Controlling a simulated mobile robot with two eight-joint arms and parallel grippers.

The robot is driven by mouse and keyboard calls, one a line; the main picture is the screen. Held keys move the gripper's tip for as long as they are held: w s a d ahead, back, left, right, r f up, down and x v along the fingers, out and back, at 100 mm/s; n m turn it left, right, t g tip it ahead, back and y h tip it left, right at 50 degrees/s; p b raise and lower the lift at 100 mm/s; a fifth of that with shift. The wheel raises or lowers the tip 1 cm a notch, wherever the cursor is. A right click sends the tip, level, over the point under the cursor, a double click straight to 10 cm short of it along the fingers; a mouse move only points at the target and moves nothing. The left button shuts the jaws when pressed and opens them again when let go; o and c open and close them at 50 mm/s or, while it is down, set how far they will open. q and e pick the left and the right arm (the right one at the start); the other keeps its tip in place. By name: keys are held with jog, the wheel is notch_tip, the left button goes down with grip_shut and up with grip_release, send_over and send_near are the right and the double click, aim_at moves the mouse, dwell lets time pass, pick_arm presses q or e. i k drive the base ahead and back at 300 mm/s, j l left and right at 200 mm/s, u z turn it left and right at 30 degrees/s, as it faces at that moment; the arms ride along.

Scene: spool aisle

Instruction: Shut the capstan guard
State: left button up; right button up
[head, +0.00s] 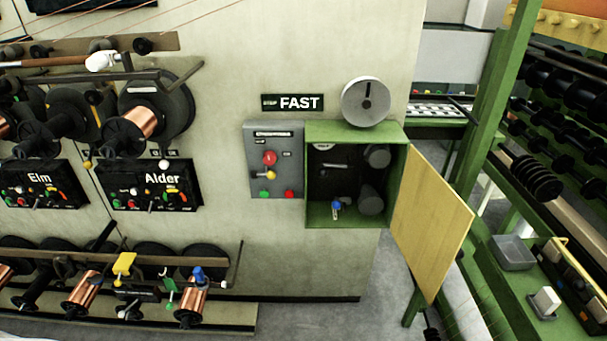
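A green open-fronted box (318,214) is fixed to the pale wall, right of centre in the head view. Dark round capstan-like parts (371,200) and a small blue-topped piece (336,208) show inside it. A flat yellow panel (432,222), which looks like the capstan guard, stands swung open at the box's right side. It leans out to the right, leaving the box front uncovered. Its hinge line is hard to make out. Neither of my grippers shows in the head view.
A round dial (366,101) sits above. A green rack (480,130) stands right of the panel. Copper spools (128,133) line the left wall.

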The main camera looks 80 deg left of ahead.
aim_at(430, 225)
jog(key=u, duration=2.45)
